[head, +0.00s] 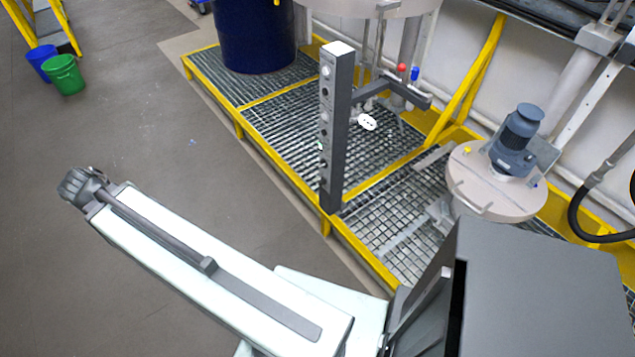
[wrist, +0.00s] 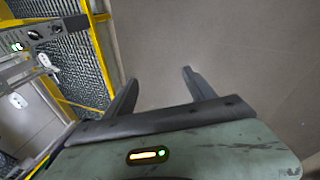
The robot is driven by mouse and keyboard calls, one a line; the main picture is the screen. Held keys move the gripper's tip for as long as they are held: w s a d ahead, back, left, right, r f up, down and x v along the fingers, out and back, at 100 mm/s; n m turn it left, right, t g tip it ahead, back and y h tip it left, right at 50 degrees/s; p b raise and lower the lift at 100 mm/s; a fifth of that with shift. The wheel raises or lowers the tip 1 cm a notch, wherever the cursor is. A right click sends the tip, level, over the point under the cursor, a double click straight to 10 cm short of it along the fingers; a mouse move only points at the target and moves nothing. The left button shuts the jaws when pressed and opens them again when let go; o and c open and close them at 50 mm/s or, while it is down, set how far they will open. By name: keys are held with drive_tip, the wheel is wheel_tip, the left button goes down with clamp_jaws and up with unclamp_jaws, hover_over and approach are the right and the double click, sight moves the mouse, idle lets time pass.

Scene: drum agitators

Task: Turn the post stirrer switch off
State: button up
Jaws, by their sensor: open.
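The dark control post (head: 334,130) stands upright at the front edge of the grated platform in the head view, with several small knobs and buttons down its left face. Part of the post (wrist: 44,33) also shows at the upper left of the wrist view, with dark rotary knobs and a green-and-white button. I cannot tell which control is the stirrer switch or how it is set. My gripper (wrist: 158,85) is open and empty over bare floor, its two fingers apart. In the head view the arm reaches left, well away from the post.
The yellow-edged grating platform (head: 290,115) holds a dark blue drum (head: 254,35) and a round lid with a blue motor (head: 517,140). Green (head: 64,75) and blue (head: 42,62) buckets stand far left. The floor (head: 150,130) between them is clear.

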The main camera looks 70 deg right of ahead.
drive_tip(key=s+d+f+m+g+h+b, duration=0.1)
drive_tip(key=s+d+f+m+h+b, duration=0.2)
drive_tip(key=d+f+b, duration=0.85)
drive_tip(key=m+g+h+b, duration=0.8)
drive_tip(key=g+b, duration=0.1)
drive_tip(key=b, duration=1.8)
approach(319, 167)
drive_tip(key=x, duration=0.9)
drive_tip(key=shift+s+d, duration=0.1)
drive_tip(key=shift+d, duration=0.05)
